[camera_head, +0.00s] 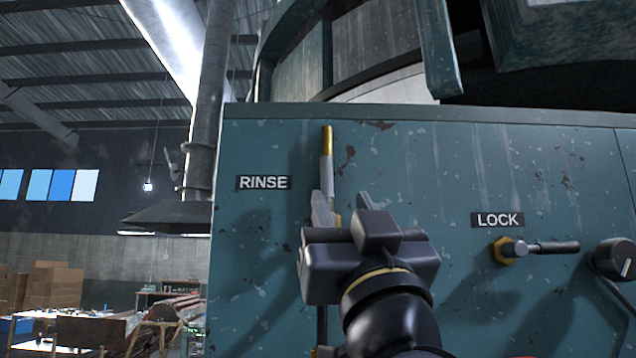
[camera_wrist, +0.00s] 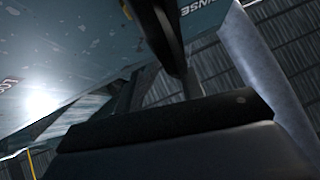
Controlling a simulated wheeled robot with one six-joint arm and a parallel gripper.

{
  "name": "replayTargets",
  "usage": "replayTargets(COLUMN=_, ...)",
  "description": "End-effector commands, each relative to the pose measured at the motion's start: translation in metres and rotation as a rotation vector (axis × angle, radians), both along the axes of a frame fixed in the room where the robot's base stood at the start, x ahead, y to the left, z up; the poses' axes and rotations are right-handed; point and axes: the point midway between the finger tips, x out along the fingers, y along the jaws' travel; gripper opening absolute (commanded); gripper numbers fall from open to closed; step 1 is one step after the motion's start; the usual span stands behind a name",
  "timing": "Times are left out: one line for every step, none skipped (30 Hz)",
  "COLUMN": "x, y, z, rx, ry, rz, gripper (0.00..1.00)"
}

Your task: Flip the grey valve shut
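A grey upright handle (camera_head: 326,170) with a yellow upper end stands against the teal panel, just right of the RINSE label (camera_head: 264,183). Its lower end and mount are mostly hidden behind my gripper (camera_head: 345,215). A bit of yellow shows beside the gripper there. My gripper is close in front of the panel, just below the handle.
To the right, a LOCK label (camera_head: 497,220) sits above a small lever (camera_head: 550,247) on a yellow hex base. A dark knob (camera_head: 614,259) is at the far right edge. The teal panel (camera_head: 420,160) is otherwise mostly flat. A cluttered table (camera_head: 95,325) stands at the far left.

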Motion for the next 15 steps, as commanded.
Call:
replayTargets(x=0.006, y=0.001, z=0.007, rx=-0.002, ry=0.002, rz=-0.002, gripper=0.37)
replayTargets(x=0.009, y=0.002, z=0.01, rx=-0.003, ry=0.003, rz=-0.002, gripper=0.37)
replayTargets(x=0.015, y=0.003, z=0.015, rx=-0.003, ry=0.002, rz=-0.003, gripper=0.37)
replayTargets(x=0.019, y=0.003, z=0.019, rx=-0.003, ry=0.002, rz=-0.003, gripper=0.37)
replayTargets(x=0.023, y=0.004, z=0.024, rx=-0.003, ry=0.003, rz=-0.002, gripper=0.37)
replayTargets(x=0.028, y=0.006, z=0.029, rx=-0.003, ry=0.004, rz=-0.002, gripper=0.37)
replayTargets(x=0.032, y=0.006, z=0.034, rx=-0.004, ry=0.003, rz=-0.002, gripper=0.37)
replayTargets(x=0.037, y=0.007, z=0.037, rx=-0.004, ry=0.004, rz=-0.002, gripper=0.37)
replayTargets(x=0.041, y=0.008, z=0.043, rx=-0.003, ry=0.004, rz=-0.001, gripper=0.37)
replayTargets(x=0.045, y=0.009, z=0.047, rx=-0.003, ry=0.003, rz=0.0, gripper=0.37)
replayTargets(x=0.048, y=0.009, z=0.05, rx=-0.003, ry=0.003, rz=-0.001, gripper=0.37)
replayTargets(x=0.053, y=0.01, z=0.054, rx=-0.003, ry=0.004, rz=-0.001, gripper=0.37)
replayTargets(x=0.056, y=0.011, z=0.057, rx=-0.003, ry=0.004, rz=-0.001, gripper=0.37)
replayTargets(x=0.058, y=0.011, z=0.06, rx=-0.003, ry=0.003, rz=0.0, gripper=0.37)
replayTargets(x=0.061, y=0.012, z=0.063, rx=-0.003, ry=0.003, rz=0.0, gripper=0.37)
